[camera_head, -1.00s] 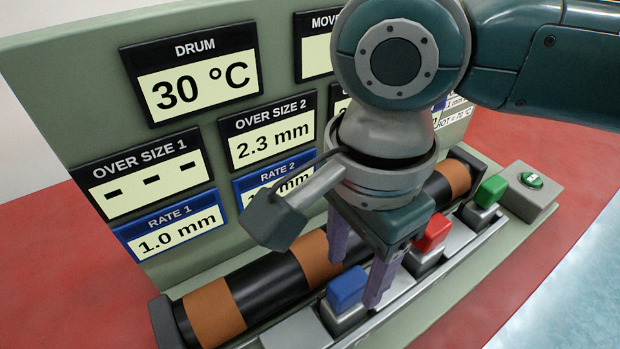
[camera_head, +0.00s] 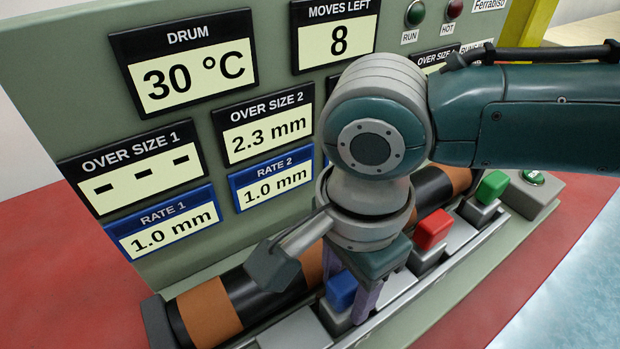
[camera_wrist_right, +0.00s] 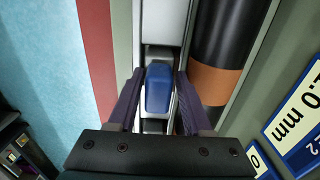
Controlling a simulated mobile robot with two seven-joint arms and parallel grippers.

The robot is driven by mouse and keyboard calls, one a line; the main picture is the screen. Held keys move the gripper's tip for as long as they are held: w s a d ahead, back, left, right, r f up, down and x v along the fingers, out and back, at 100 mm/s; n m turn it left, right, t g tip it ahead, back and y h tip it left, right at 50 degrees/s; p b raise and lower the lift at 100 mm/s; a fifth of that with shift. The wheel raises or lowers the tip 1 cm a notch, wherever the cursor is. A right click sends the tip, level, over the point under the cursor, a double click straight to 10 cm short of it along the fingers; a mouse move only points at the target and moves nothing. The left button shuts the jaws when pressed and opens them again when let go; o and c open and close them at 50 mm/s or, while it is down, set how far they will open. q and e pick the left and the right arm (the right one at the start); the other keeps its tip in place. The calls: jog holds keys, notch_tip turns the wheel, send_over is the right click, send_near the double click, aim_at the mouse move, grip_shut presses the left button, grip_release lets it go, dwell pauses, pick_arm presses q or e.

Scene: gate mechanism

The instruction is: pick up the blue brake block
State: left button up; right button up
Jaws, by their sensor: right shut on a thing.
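The blue brake block (camera_head: 341,290) sits on its grey carriage on the rail in front of the drum. It also shows in the right wrist view (camera_wrist_right: 159,88), between the two purple fingers. My right gripper (camera_head: 352,290) points down over the block and is shut on it, with a finger on either side. The same gripper shows in the wrist view (camera_wrist_right: 158,100). Part of the block is hidden by a finger in the head view. My left gripper is not in view.
A red block (camera_head: 433,230) and a green block (camera_head: 491,187) stand farther right along the rail. The black drum with orange bands (camera_head: 208,313) runs behind the rail. The panel (camera_head: 60,60) reads "MOVES LEFT 8". Red floor (camera_head: 75,275) lies at the left.

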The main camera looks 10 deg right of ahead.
grip_shut()
